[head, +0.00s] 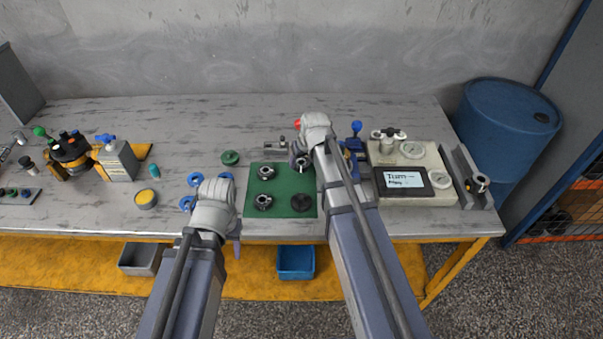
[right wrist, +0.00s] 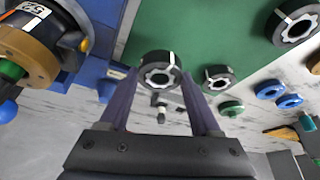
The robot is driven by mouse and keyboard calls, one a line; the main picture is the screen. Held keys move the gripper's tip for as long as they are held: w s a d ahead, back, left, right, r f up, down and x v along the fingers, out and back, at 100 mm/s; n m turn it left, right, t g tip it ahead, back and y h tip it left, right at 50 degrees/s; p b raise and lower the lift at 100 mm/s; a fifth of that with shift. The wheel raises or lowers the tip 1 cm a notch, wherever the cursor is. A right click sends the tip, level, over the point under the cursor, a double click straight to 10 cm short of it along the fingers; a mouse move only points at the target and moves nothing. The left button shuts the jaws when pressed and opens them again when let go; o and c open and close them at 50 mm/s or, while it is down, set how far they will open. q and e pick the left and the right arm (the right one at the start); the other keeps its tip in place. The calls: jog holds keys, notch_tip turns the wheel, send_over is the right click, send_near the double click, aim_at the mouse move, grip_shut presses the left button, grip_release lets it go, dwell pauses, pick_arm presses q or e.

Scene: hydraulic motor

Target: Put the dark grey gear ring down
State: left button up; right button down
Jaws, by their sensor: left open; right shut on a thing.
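My right gripper (head: 300,153) is shut on a dark grey gear ring (head: 303,162) at the far right corner of the green mat (head: 283,187). In the right wrist view the gear ring (right wrist: 160,70) sits between the two fingers, with its toothed hole and a white mark showing. I cannot tell whether it touches the mat. Two similar rings, one far left (head: 266,172) and one near left (head: 263,203), lie on the mat, with a dark disc (head: 302,203) at the near right. My left gripper (head: 235,238) is open near the table's front edge.
Blue rings (head: 195,179) and a green part (head: 230,158) lie left of the mat. A small grey fixture (head: 276,149) stands behind it. A blue bin (head: 296,261) sits below the table.

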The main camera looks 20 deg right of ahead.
aim_at(303, 166)
jog(key=shift+f+b, duration=1.8)
jog(key=shift+f, duration=0.1)
jog(key=shift+f, duration=0.15)
jog(key=shift+c, duration=0.5)
grip_release()
jog(key=shift+r, duration=0.2)
jog(key=a+p+v, duration=0.1)
jog(key=p+v, duration=1)
jog(key=v, duration=0.1)
jog(key=s+a+n+g+h, duration=0.1)
jog(key=s+a+g, duration=0.1)
jog(key=s+a, duration=0.5)
jog(key=s+a+f+n+g+h, duration=0.1)
jog(key=s+a+g, duration=0.1)
jog(key=s+a, duration=0.5)
jog(key=s, duration=0.5)
jog(key=shift+s+f+n+g, duration=0.2)
jog(key=shift+s+n+g, duration=0.1)
jog(key=shift+s+g, duration=0.1)
jog(key=shift+a, duration=0.1)
